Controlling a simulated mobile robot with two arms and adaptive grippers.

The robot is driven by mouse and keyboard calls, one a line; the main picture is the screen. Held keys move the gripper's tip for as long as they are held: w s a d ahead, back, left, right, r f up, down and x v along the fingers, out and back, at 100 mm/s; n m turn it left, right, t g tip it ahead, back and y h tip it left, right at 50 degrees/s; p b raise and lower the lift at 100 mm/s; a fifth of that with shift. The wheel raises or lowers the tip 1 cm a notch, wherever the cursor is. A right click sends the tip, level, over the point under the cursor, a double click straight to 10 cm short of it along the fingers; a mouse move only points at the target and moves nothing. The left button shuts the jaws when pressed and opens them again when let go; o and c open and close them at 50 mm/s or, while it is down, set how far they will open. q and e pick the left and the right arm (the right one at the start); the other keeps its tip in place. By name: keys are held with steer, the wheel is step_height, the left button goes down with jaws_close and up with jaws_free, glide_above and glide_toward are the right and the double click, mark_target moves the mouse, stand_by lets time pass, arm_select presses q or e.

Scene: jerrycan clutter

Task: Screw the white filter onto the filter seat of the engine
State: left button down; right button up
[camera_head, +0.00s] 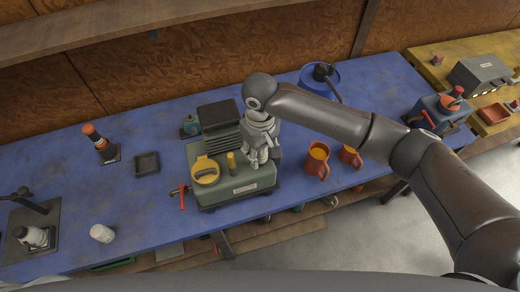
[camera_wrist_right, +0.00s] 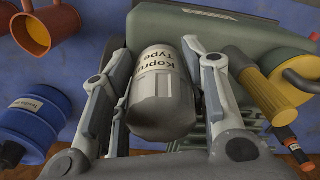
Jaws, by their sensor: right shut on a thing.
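The engine (camera_head: 236,194) is a grey-green block on the blue table, with a dark finned part behind it and a yellow ring and yellow cylinder on top. My right gripper (camera_head: 262,155) is over the engine's right end. In the right wrist view the gripper (camera_wrist_right: 163,90) is shut on a pale grey-white filter (camera_wrist_right: 160,97) with a printed label, one finger on each side. The green engine (camera_wrist_right: 218,30) lies right behind the filter. The filter seat is hidden, so I cannot tell whether the filter touches it. My left gripper is not in view.
Orange mugs (camera_head: 317,160) stand right of the engine. A white cylinder (camera_head: 102,233) lies at the table's front left, near a dark stand (camera_head: 36,228) holding a pale canister. A red-handled lever (camera_head: 181,197) sticks out left of the engine. The table between is clear.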

steer(key=shift+f, duration=0.85)
steer(key=o, duration=1.2)
steer(key=shift+c, duration=0.2)
steer(key=shift+r, duration=0.15)
step_height(320, 180, up, 12)
steer(key=shift+a+f, duration=0.1)
steer(key=shift+s, duration=0.1)
